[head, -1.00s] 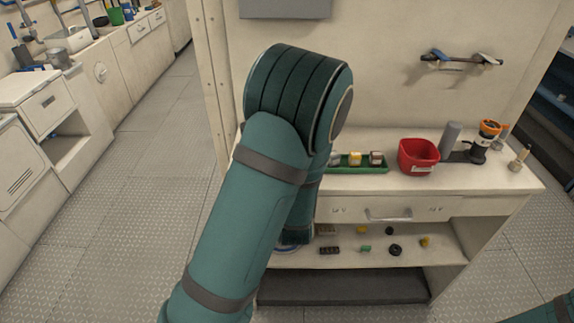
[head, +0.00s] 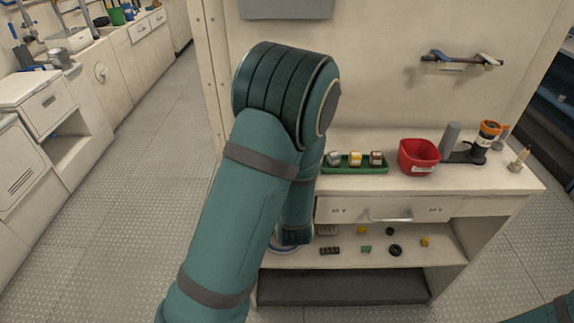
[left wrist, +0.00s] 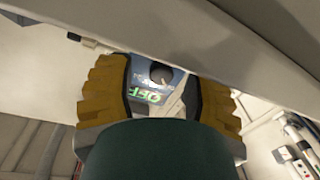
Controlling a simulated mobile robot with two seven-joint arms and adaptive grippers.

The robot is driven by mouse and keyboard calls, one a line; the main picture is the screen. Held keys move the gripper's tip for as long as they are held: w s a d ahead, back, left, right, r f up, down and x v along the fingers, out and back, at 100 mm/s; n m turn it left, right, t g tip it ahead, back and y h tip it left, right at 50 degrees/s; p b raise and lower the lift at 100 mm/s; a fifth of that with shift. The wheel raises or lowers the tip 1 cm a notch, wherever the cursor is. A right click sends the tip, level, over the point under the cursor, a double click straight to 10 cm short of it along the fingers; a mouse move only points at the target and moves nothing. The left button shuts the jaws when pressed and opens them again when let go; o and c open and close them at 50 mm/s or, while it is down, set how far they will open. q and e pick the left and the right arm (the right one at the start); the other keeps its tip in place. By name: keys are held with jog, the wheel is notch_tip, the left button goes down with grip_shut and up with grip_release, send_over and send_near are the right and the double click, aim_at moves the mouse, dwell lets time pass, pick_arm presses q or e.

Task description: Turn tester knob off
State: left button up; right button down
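In the left wrist view my left gripper (left wrist: 163,88) has its two ochre, ridged fingers spread on either side of the view. Between and beyond them shows a blue-grey face that looks like the tester (left wrist: 142,76), with glowing green characters (left wrist: 145,96). A dark round spot (left wrist: 161,73) on it may be the knob; I cannot tell its setting or whether anything touches it. A pale pointed piece lies beside the characters. In the head view my left arm hides the gripper and tester by the lower shelf. My right gripper is out of view.
A pale edge (left wrist: 215,45) crosses close above the fingers in the wrist view. In the head view the bench holds a green tray (head: 355,169) and red bin (head: 418,157). Small parts lie on its lower shelf (head: 340,260).

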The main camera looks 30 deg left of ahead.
pick_arm(q)
notch_tip(320, 180, up, 10)
dwell(0.9)
dwell(0.5)
